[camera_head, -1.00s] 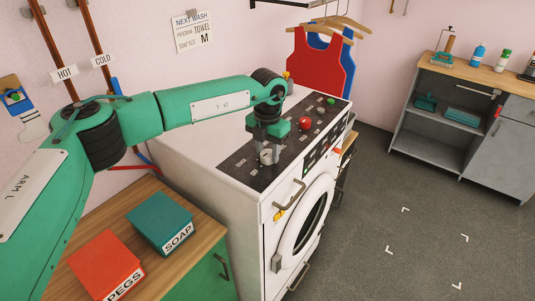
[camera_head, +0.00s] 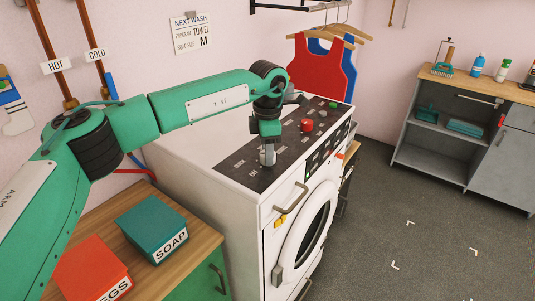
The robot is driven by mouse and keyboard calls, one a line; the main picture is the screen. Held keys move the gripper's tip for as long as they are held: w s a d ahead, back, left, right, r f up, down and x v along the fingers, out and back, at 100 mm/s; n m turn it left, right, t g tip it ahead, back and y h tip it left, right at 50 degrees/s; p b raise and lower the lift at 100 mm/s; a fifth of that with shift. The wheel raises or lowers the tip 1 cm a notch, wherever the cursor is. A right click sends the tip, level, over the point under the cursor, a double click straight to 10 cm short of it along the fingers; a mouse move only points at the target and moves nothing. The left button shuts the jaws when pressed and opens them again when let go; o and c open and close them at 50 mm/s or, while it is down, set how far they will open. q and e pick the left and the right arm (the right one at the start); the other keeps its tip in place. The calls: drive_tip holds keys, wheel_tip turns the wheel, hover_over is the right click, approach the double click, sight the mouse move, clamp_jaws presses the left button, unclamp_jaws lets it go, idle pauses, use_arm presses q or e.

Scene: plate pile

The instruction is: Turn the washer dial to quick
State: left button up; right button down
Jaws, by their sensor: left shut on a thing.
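The white washer (camera_head: 215,150) stands in the middle, with a dark control panel (camera_head: 290,137) on its top. My left arm reaches over from the left. My left gripper (camera_head: 267,158) points down at the near-left part of the panel, shut on a pale grey dial (camera_head: 267,157). A red knob (camera_head: 306,126) and a green button (camera_head: 333,105) sit farther back on the panel. My right gripper is not in view.
A teal SOAP box (camera_head: 152,228) and a red PEGS box (camera_head: 92,270) stand on the wooden counter at the left. Red and blue vests (camera_head: 318,66) hang behind the washer. A grey cabinet (camera_head: 465,130) stands at the right. The floor between is clear.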

use_arm(q)
drive_tip(key=shift+m, duration=0.6)
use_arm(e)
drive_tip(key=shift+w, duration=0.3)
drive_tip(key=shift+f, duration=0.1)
use_arm(q)
drive_tip(key=o, duration=1)
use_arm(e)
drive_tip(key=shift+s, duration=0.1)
use_arm(q)
drive_tip(key=shift+r, duration=0.2)
wheel_tip(320, 180, up, 13)
drive_tip(key=shift+r+b, duration=0.2)
drive_tip(key=shift+b, duration=0.9)
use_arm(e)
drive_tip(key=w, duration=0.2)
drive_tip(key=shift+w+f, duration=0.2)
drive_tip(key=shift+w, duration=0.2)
